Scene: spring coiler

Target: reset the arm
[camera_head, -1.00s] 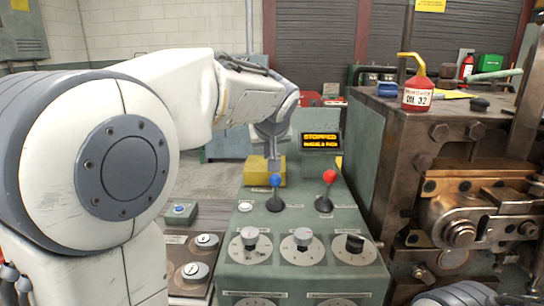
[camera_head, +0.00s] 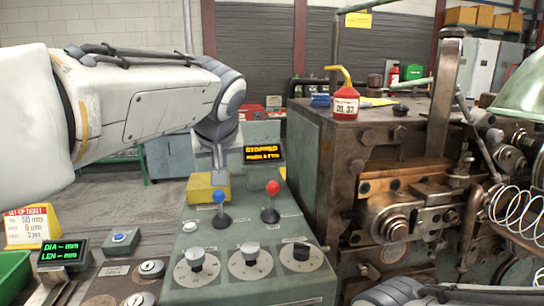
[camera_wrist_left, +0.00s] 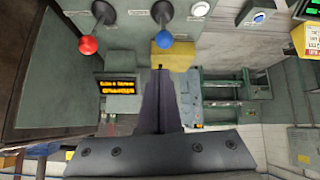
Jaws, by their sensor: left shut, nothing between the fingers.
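My left gripper (camera_head: 220,180) is shut and empty. It points down just behind the blue-knobbed lever (camera_head: 219,196), in front of the yellow block (camera_head: 196,190) on the green control console. In the left wrist view, the closed fingers (camera_wrist_left: 160,76) reach toward the yellow block (camera_wrist_left: 182,56), with the blue knob (camera_wrist_left: 160,40) just beyond the tips. I cannot tell whether they touch anything. A red-knobbed lever (camera_head: 272,187) stands to the right. My right gripper is out of view.
A lit display reading STOPPED (camera_head: 263,153) stands behind the levers. Several dials (camera_head: 250,257) sit in front. The coiler machine (camera_head: 350,180) with a red oil can (camera_head: 345,102) fills the right. A spring coil (camera_head: 518,212) is at the right edge. A small readout (camera_head: 62,251) is at left.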

